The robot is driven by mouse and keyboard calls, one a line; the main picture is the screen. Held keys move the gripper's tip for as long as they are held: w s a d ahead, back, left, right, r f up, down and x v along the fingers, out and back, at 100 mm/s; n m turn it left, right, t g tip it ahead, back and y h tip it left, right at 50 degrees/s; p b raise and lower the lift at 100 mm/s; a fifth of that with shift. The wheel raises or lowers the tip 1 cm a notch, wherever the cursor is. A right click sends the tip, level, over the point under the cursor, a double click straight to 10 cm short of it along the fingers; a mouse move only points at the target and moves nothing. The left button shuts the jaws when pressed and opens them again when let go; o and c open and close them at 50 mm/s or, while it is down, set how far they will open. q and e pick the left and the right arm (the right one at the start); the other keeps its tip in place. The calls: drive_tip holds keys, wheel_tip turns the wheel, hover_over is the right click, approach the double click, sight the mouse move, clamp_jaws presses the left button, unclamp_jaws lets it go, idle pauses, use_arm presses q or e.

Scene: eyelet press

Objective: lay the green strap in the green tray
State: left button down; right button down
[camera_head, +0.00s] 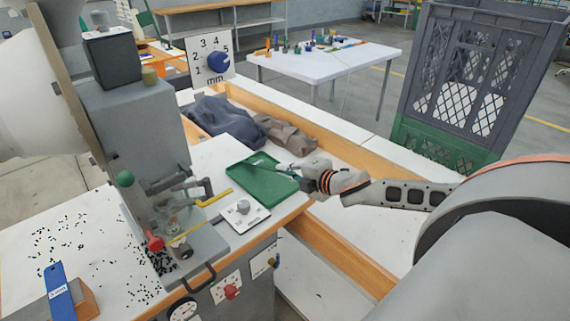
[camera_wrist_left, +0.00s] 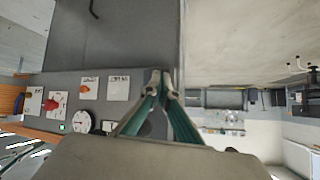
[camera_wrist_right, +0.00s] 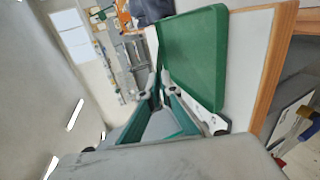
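The green tray (camera_head: 258,184) lies flat on the white worktop beside the press; it also shows in the right wrist view (camera_wrist_right: 200,55), where its visible floor looks bare. My right gripper (camera_head: 278,167) is over the tray's far right part. In the right wrist view its fingertips (camera_wrist_right: 159,78) are together, with nothing clear between them. I cannot make out a green strap apart from the tray and the teal finger parts. My left gripper (camera_wrist_left: 161,78) shows only in its wrist view, fingertips together and empty, near the grey cabinet front (camera_wrist_left: 85,80).
The eyelet press (camera_head: 130,130) stands left of the tray, with a red knob (camera_head: 155,243) and yellow bar (camera_head: 213,197). Dark and brown cloths (camera_head: 285,135) lie behind. A tall crate (camera_head: 470,85) stands right.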

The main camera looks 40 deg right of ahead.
drive_tip(key=shift+f, duration=0.3)
drive_tip(key=c, duration=2.2)
unclamp_jaws()
drive_tip(key=shift+v, duration=3.05)
